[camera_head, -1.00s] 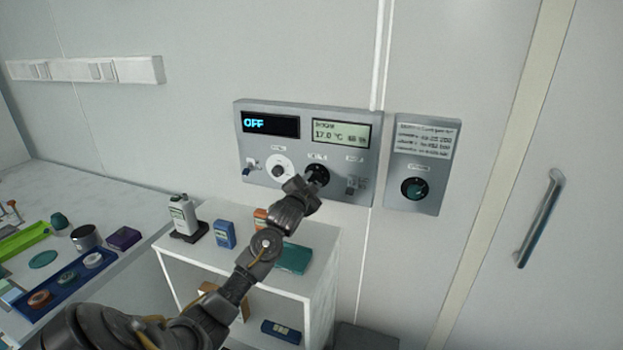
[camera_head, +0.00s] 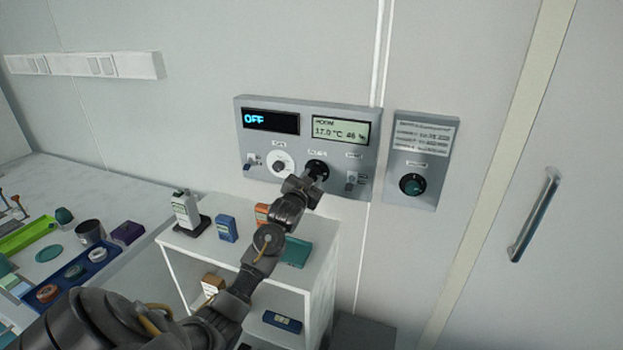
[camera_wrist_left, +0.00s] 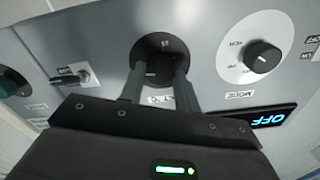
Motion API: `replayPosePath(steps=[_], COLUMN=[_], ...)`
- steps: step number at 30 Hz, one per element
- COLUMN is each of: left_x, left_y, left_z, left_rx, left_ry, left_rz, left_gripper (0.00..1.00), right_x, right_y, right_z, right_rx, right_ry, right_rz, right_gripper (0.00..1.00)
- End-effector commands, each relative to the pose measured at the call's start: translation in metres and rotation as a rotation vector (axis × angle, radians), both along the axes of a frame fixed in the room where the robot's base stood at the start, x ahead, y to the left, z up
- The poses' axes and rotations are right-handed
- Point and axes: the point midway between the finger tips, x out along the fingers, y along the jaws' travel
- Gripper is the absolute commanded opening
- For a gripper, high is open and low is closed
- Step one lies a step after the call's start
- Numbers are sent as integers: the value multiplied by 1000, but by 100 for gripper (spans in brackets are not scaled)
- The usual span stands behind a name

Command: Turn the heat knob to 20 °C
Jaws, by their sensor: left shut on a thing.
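The control panel (camera_head: 307,187) is on the wall, with a dark display (camera_head: 271,122) reading OFF in blue and a pale display (camera_head: 341,130) reading ROOM, 17.0 °C and about 46 %. The black heat knob (camera_head: 318,167) is below, partly hidden by my left gripper (camera_head: 313,177). In the left wrist view the knob (camera_wrist_left: 159,68) sits between the two fingers of my left gripper (camera_wrist_left: 160,83), which is shut on it. The knob's pointer and scale cannot be read. My right gripper is not in view.
A white mode dial (camera_head: 281,166) is left of the heat knob, and a toggle switch (camera_head: 351,181) is to its right. A separate panel with a green knob (camera_head: 412,184) is further right. A white shelf (camera_head: 325,262) with small boxes stands below.

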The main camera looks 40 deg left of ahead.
Motion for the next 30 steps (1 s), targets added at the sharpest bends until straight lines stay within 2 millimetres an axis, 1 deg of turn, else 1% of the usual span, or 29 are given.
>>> replayPosePath(steps=[9,10,14,24,26,29,30], left_x=[0,0,0,-3,-7,-21,-29], left_y=[0,0,0,-1,-3,-7,-10], left_z=[-2,-2,-1,-1,-2,-3,-4], left_rx=[-1,-1,-1,1,1,1,2], left_ry=[2,2,2,1,0,-1,0], left_rz=[-1,-1,0,-1,0,0,-1], left_gripper=[9,36,53,54,54,54,54], right_x=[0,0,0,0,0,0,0], right_y=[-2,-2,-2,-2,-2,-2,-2], right_z=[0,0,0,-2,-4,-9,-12], right_rx=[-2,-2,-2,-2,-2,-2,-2], right_ry=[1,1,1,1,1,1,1], right_rz=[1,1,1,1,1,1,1], right_gripper=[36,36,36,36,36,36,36])
